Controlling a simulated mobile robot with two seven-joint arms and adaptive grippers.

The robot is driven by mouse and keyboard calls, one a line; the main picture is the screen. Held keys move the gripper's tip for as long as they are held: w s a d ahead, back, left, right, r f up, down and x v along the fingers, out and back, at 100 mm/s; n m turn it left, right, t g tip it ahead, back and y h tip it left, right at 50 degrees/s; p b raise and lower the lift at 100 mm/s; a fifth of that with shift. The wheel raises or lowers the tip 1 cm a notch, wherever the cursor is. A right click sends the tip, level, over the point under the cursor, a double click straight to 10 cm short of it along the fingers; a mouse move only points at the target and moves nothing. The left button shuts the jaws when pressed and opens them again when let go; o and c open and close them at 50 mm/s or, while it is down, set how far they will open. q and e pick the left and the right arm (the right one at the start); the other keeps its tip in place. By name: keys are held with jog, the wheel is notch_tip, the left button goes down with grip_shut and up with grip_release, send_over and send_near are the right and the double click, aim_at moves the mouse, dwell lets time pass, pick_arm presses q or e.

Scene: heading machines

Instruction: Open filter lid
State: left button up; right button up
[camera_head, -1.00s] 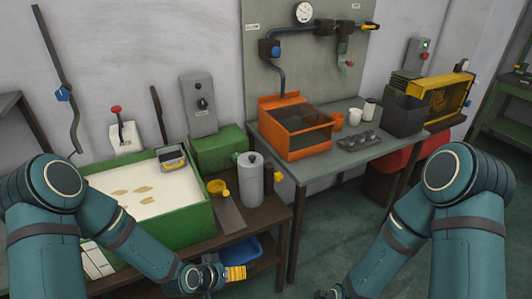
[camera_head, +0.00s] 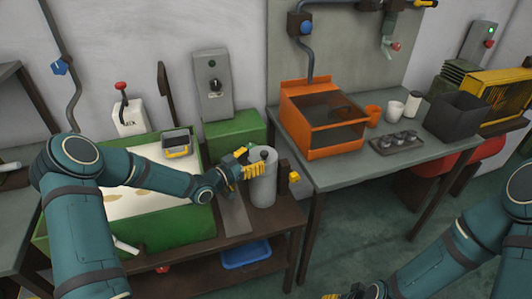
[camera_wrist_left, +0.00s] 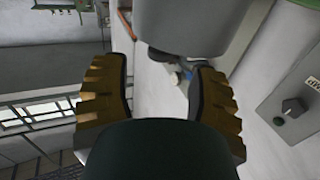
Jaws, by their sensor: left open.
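The filter is a grey upright cylinder (camera_head: 263,190) at the right end of the low brown bench, with a small dark knob (camera_head: 264,154) on top. Its lid looks closed. My left gripper (camera_head: 253,171), with yellow ribbed fingers, is at the upper left side of the cylinder, overlapping it in the head view. In the left wrist view the gripper (camera_wrist_left: 160,95) has its fingers wide apart with nothing held; a grey rounded body (camera_wrist_left: 185,25), likely the filter, is just beyond them. Contact cannot be told. My right gripper (camera_head: 330,296) barely shows at the bottom edge.
A green tank (camera_head: 175,228) with pale liquid stands left of the filter. A green box (camera_head: 235,135) is behind, a yellow block (camera_head: 294,178) close on the right. An orange bin (camera_head: 318,130) stands on the grey table. A blue tray (camera_head: 246,252) is below.

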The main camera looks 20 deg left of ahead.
aim_at(261, 155)
pick_arm(q)
jog(key=x, duration=0.5)
grip_shut()
